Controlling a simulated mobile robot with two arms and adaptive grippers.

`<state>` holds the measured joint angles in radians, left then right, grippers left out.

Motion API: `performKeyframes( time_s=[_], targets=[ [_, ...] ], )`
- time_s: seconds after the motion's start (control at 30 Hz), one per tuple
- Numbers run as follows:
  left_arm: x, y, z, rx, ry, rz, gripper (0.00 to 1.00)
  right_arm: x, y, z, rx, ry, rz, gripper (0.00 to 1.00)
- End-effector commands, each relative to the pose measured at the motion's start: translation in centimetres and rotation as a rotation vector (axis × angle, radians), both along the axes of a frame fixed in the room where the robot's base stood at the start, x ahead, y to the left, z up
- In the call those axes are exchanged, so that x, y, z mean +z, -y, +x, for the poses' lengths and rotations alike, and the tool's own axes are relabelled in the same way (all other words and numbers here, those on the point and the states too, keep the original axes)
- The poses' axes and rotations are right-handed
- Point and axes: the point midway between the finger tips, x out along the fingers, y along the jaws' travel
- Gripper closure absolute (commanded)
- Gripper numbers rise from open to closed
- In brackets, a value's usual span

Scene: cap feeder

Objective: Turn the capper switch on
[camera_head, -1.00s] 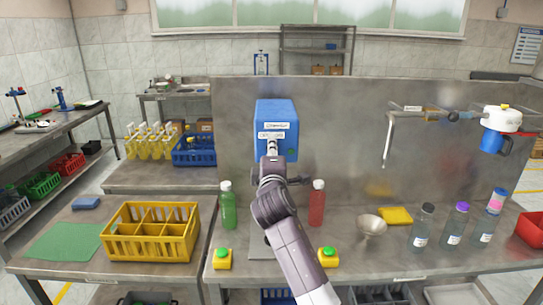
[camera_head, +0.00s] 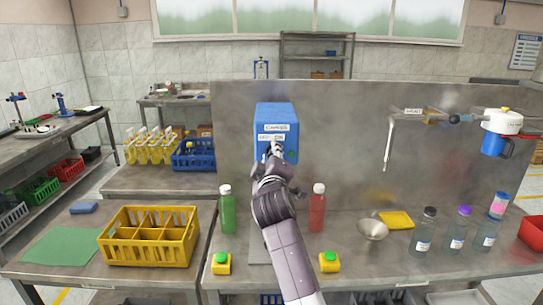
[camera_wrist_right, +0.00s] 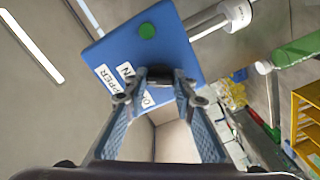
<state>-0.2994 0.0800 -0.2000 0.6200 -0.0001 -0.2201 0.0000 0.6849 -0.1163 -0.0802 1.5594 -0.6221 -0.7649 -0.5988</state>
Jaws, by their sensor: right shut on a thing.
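The capper (camera_head: 277,122) is a blue box on the metal back panel, with white labels on its front. My right gripper (camera_head: 275,152) reaches up to the capper's front. In the right wrist view its two fingers (camera_wrist_right: 163,86) are closed around the dark switch. The fingertips hide part of the switch and a label, so its setting cannot be read. My left gripper is not in view.
A green bottle (camera_head: 227,210) and a red bottle (camera_head: 317,208) stand either side of my arm. Yellow boxes with green buttons (camera_head: 221,263) (camera_head: 329,262) sit at the front edge. A bowl (camera_head: 373,229) and several bottles stand right; a yellow crate (camera_head: 148,237) stands left.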

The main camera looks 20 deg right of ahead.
Motion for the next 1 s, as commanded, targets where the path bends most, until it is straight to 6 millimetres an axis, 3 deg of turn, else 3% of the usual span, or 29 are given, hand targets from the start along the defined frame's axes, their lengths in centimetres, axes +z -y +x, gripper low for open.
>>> performKeyframes(
  time_s=[0.3, 0.33, 0.47, 0.8, 1.0],
  targets=[
    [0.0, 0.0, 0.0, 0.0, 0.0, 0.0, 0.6, -0.3, 0.0, 0.0, 0.0, -0.006, 0.005, 1.0],
    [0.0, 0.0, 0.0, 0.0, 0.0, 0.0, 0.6, -0.3, 0.0, 0.0, 0.0, -0.006, 0.005, 0.73],
    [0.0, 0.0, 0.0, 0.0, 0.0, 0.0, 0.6, -0.3, 0.0, 0.0, -0.001, -0.004, 0.004, 0.58],
    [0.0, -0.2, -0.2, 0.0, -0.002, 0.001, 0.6, -0.1, -0.1, -0.2, 0.0, -0.002, 0.002, 0.58],
    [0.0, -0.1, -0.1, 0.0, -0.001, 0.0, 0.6, -0.2, -0.7, -2.2, 0.001, -0.001, 0.002, 0.58]
  ],
)
